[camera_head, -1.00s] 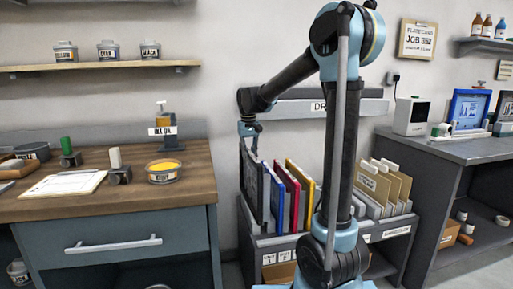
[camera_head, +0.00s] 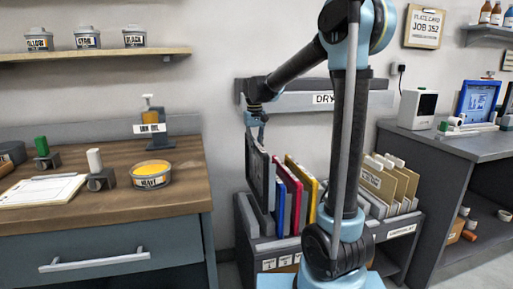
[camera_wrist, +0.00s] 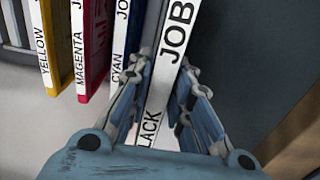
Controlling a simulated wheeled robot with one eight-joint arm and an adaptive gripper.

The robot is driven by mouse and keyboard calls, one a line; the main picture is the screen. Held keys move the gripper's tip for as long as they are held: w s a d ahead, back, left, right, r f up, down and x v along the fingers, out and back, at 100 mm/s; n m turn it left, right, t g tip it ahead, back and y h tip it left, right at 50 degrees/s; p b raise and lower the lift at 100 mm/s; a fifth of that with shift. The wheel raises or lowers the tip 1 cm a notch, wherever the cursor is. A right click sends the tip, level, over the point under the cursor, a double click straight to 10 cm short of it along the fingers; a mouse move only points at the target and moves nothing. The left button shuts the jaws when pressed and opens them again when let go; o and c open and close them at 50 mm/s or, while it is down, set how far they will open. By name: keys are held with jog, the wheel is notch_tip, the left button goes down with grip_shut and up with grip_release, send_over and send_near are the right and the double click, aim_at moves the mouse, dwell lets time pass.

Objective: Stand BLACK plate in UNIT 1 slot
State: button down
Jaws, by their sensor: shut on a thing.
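The black plate (camera_head: 259,178) is a dark upright panel at the left end of the row in the drying rack (camera_head: 250,245). Its top stands higher than the cyan, magenta and yellow plates beside it, and its lower part is near the rack's left end. My gripper (camera_head: 257,122) is shut on its top edge. In the wrist view, my gripper (camera_wrist: 166,95) has its fingers on both sides of the plate's white label edge (camera_wrist: 168,55), reading "LACK" and "JOB". I cannot make out a slot marked UNIT 1 in either view.
The cyan (camera_head: 279,203), magenta (camera_head: 290,185) and yellow (camera_head: 301,178) plates stand close to the right. Tan folders (camera_head: 385,180) stand further right, past my arm. A wooden-topped bench (camera_head: 110,195) with an ink tin (camera_head: 152,176) is at left; a grey counter (camera_head: 455,145) is at right.

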jog(key=shift+f, duration=0.1)
jog(key=shift+f, duration=6.6)
jog(key=shift+s+f, duration=0.15)
jog(key=shift+f, duration=0.2)
jog(key=c, duration=1.4)
grip_release()
jog(key=shift+o, duration=0.2)
jog(key=r, duration=1.1)
jog(key=shift+a+r, duration=0.2)
jog(key=shift+r, duration=0.2)
jog(key=shift+r, duration=2.5)
